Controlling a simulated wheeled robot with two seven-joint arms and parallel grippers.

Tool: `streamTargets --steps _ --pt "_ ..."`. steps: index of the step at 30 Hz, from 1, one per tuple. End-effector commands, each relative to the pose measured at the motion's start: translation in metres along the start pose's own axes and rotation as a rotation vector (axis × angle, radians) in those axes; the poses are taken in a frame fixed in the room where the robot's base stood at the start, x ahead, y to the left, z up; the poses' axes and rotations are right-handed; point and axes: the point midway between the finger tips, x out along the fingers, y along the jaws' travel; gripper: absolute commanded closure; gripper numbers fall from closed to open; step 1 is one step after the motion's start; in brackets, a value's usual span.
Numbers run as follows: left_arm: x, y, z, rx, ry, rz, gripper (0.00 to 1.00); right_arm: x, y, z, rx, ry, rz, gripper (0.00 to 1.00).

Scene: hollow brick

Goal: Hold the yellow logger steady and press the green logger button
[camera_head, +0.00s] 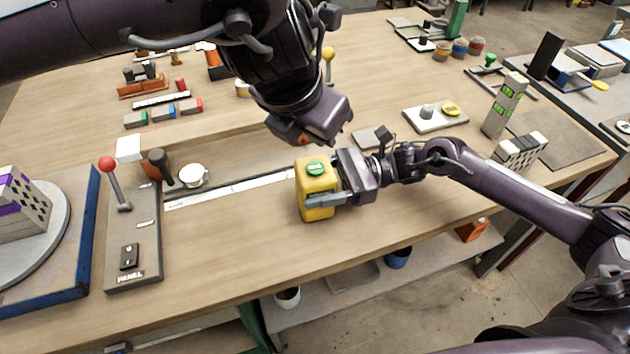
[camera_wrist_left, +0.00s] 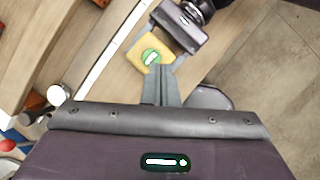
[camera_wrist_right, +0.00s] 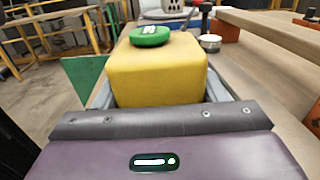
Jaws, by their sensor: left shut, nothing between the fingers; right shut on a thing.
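The yellow logger (camera_head: 317,199) stands upright on the wooden bench with its green button (camera_head: 316,168) on top. My right gripper (camera_head: 325,198) is shut on the logger, one finger along its near side. The right wrist view shows the logger (camera_wrist_right: 158,80) between both fingers, the button (camera_wrist_right: 150,36) uncovered. My left gripper (camera_head: 312,120) is above and behind the logger, its fingertips hidden in the head view. No finger shows touching the button.
A panel (camera_head: 132,240) with a red-knobbed lever (camera_head: 109,166) stands to the left, beside a blue turntable base (camera_head: 85,245). A white strip (camera_head: 235,188) and a small metal cup (camera_head: 192,176) lie nearer the logger. Bench in front of the logger is clear.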

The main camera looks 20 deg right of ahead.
Motion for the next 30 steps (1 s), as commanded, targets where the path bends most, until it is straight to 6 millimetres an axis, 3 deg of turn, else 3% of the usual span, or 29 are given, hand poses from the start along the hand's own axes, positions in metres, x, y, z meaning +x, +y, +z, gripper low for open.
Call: streamTargets --steps 6,12,20,30 --pt "0.002 0.004 0.011 0.38 -0.183 -0.008 1.0 0.0 0.0 0.0 0.0 0.0 0.0 0.67" --pt "-0.002 0.015 0.017 0.614 -0.296 0.06 1.0 0.0 0.0 0.0 0.0 0.0 0.0 0.67" --pt "0.0 0.021 0.018 0.71 -0.335 0.105 1.0 0.0 0.0 0.0 0.0 0.0 0.0 0.67" --pt "0.039 0.018 -0.002 0.709 -0.332 0.102 1.0 0.0 0.0 0.0 0.0 0.0 0.001 0.67"
